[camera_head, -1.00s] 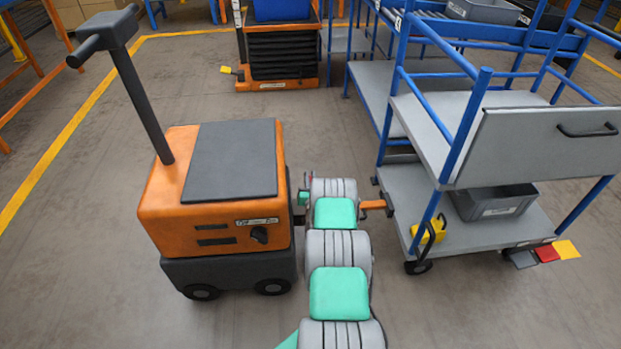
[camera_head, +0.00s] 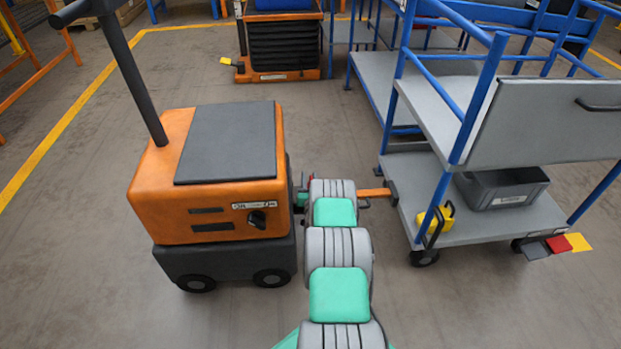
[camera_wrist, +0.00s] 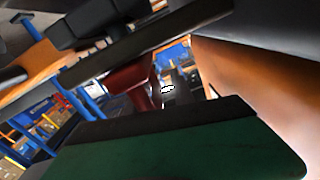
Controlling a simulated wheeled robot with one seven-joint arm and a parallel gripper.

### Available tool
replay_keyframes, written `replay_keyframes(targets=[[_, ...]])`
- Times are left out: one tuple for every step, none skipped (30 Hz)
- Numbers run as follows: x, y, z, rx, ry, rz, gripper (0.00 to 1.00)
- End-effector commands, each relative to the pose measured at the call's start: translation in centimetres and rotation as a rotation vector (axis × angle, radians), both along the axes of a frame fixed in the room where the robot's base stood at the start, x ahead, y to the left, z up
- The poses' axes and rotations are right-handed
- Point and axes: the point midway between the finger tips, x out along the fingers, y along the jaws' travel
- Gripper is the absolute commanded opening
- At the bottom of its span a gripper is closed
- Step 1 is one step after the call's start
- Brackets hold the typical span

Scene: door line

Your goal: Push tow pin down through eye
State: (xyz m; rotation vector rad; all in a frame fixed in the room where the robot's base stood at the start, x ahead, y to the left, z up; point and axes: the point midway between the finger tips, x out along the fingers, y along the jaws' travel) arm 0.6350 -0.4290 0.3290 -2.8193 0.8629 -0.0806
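The orange tugger (camera_head: 205,180) stands left of my arm. The cart's orange drawbar (camera_head: 375,192) reaches left from the cart (camera_head: 440,245) towards the tugger's front side. My gripper is mostly hidden behind my arm in the head view. In the wrist view, a green finger with a black pad (camera_wrist: 165,130) crosses the bottom. A dark red part (camera_wrist: 130,82), which looks like the tow pin, shows just above that pad, under a dark bar. I cannot tell whether the finger touches it. The eye and the pin's lower end are hidden.
The cart carries a grey bin (camera_head: 502,188) and a yellow part (camera_head: 437,220) on its lower shelf. The tugger's dark handle post (camera_head: 133,80) rises at the left. An orange lift (camera_head: 283,55) stands behind. The floor in front of the tugger is clear.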

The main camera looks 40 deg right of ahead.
Motion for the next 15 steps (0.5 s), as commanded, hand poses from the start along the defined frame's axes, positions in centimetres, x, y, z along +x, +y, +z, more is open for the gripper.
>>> replay_keyframes(targets=[[-0.1, 0.0, -0.2, 0.003, 0.003, -0.001, 0.31], [-0.2, -0.1, -0.2, 0.002, 0.003, -0.002, 0.34], [-0.2, -0.2, -0.2, 0.002, 0.002, -0.005, 0.34], [-0.3, -0.3, -0.1, 0.001, 0.002, -0.006, 0.34], [-0.3, -0.3, -0.1, 0.000, 0.002, -0.006, 0.34], [-0.3, -0.4, -0.1, -0.001, 0.001, -0.007, 0.34], [-0.3, -0.4, 0.0, -0.001, 0.000, -0.008, 0.34], [-0.3, -0.4, 0.0, -0.002, 0.001, -0.008, 0.34], [-0.4, -0.4, 0.0, -0.002, 0.000, -0.008, 0.34], [-0.4, -0.4, 0.1, -0.002, 0.000, -0.008, 0.34], [-0.5, -0.3, 0.1, -0.002, 0.000, -0.008, 0.34], [-0.8, -0.1, 0.2, -0.003, 0.000, -0.007, 0.34], [-1.1, 0.1, 0.2, -0.003, 0.000, -0.007, 0.34], [-1.4, 0.4, 0.2, -0.001, 0.001, -0.006, 0.34], [-2.1, 0.8, 0.3, 0.001, 0.001, -0.007, 0.34]])
